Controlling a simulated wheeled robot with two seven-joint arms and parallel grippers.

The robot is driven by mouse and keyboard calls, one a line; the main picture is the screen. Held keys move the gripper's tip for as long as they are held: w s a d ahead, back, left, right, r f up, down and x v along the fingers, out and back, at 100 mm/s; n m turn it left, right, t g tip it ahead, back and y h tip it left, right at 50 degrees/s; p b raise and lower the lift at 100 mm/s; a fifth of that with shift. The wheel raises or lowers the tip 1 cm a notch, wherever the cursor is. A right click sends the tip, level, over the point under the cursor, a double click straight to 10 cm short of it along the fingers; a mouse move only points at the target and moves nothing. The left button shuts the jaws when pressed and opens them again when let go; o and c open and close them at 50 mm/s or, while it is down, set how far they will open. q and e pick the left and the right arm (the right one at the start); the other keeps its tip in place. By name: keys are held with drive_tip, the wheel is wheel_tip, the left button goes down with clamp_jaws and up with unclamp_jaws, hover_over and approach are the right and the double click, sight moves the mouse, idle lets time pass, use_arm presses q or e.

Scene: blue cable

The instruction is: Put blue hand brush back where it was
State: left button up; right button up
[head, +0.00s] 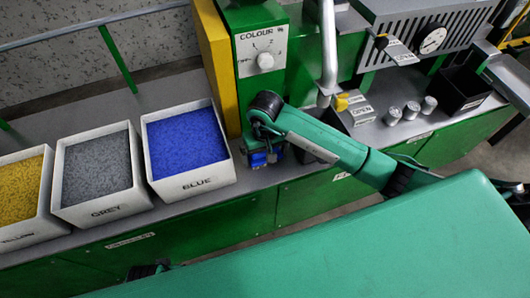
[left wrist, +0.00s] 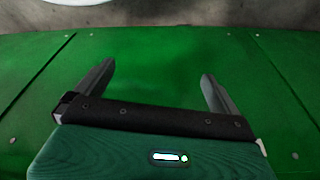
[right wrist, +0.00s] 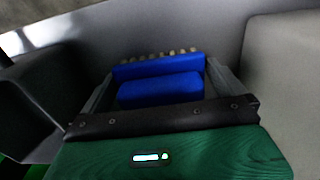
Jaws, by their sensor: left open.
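The blue hand brush (right wrist: 160,88) is between the two fingers of my right gripper (right wrist: 165,82) in the right wrist view. Its blue body spans the gap from finger to finger, and a row of pale bristle tufts shows at its far edge. In the head view the brush (head: 260,158) is a small blue patch under my right gripper (head: 264,150), just right of the blue bin, low over the grey bench top. I cannot tell whether it touches the bench. My left gripper (left wrist: 155,95) is open and empty in front of a green panel.
White bins of blue (head: 186,143), grey (head: 97,168) and yellow granules (head: 20,188) line the bench to the left. A green column with a colour dial (head: 265,60) rises behind. Metal cylinders (head: 411,110) and a black box (head: 462,92) stand at right.

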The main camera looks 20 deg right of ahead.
drive_tip(key=shift+r, duration=0.1)
drive_tip(key=shift+r, duration=0.25)
wheel_tip(320, 180, up, 10)
drive_tip(key=shift+r, duration=0.8)
